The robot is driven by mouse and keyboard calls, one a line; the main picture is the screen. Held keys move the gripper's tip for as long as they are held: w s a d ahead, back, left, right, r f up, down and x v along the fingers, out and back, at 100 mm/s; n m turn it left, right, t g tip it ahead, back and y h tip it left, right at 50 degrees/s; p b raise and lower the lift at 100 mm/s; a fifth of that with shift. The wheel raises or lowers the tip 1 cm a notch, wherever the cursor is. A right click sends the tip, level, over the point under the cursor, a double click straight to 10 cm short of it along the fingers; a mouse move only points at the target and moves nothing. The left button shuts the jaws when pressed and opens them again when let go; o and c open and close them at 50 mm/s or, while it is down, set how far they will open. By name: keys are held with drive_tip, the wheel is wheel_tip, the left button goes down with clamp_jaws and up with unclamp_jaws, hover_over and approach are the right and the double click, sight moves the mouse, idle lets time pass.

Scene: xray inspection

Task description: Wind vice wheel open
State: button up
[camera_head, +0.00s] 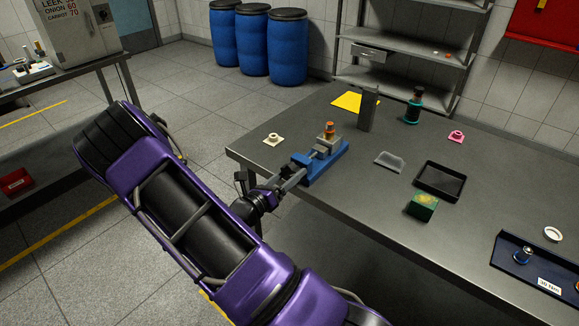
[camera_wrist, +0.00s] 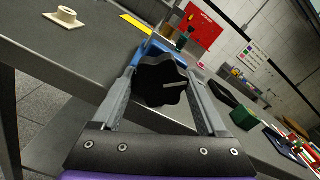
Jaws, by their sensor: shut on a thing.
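The blue vice (camera_head: 325,165) sits near the left edge of the grey table, with an orange-topped part (camera_head: 329,130) at its jaws. The vice wheel (camera_wrist: 160,85) is a black lobed knob facing me in the wrist view. My gripper (camera_head: 293,178) reaches the near end of the vice from the lower left. In the wrist view my gripper (camera_wrist: 163,74) has one finger on each side of the wheel and is shut on it. The wheel hides most of the vice there. In the head view I cannot make out the wheel clearly.
On the table (camera_head: 372,215) are a cream flanged piece (camera_head: 273,139), a grey upright block (camera_head: 368,108), a dark bottle (camera_head: 413,105), a black tray (camera_head: 441,181), a green box (camera_head: 422,206) and a blue tray (camera_head: 510,262). Bare tabletop lies in front of the vice.

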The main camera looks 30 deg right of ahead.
drive_tip(key=n+p, duration=0.1)
drive_tip(key=n, duration=1.2)
drive_tip(key=shift+f, duration=0.1)
idle(0.3)
drive_tip(key=o, duration=1.3)
drive_tip(key=v, duration=1.7)
drive_tip(key=shift+s+a, duration=0.1)
drive_tip(key=shift+a, duration=0.1)
